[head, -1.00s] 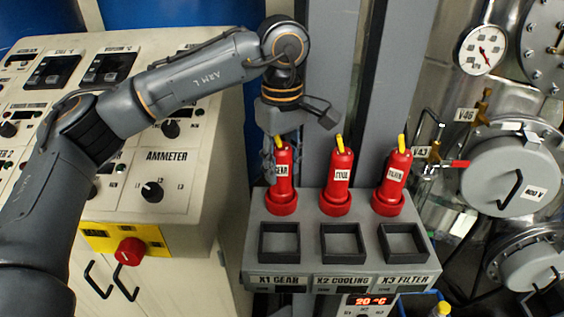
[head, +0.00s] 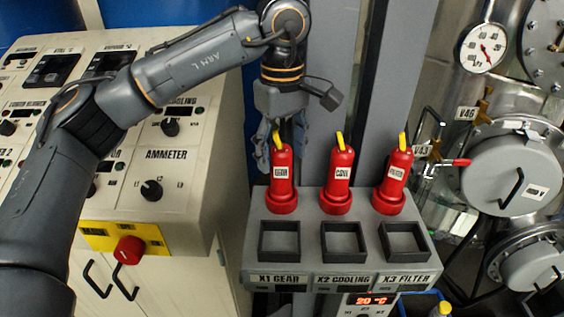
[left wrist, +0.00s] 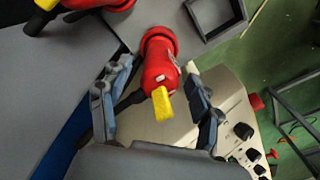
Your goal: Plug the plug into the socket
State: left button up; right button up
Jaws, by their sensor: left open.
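Three red plugs with yellow tips stand upright in a row on the grey socket box (head: 262,238): the left plug (head: 282,182), the middle plug (head: 337,178) and the right plug (head: 393,180). Three square black-rimmed sockets lie in front of them: X1 gear (head: 279,240), X2 cooling (head: 343,242) and X3 filter (head: 403,241). My left gripper (head: 279,140) is open above and behind the left plug. In the left wrist view, that plug (left wrist: 157,65) stands between the open fingers (left wrist: 162,105), with gaps on both sides. My right gripper is not in view.
A control cabinet (head: 205,210) with knobs and a red knob (head: 129,251) stands at left. Grey uprights (head: 335,80) rise behind the box. Metal vessels with valves and a gauge (head: 483,46) stand at right. A red temperature display (head: 371,300) sits below the box.

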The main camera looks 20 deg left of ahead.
pick_arm(q)
notch_tip(320, 180, up, 9)
jog(key=shift+f, duration=0.1)
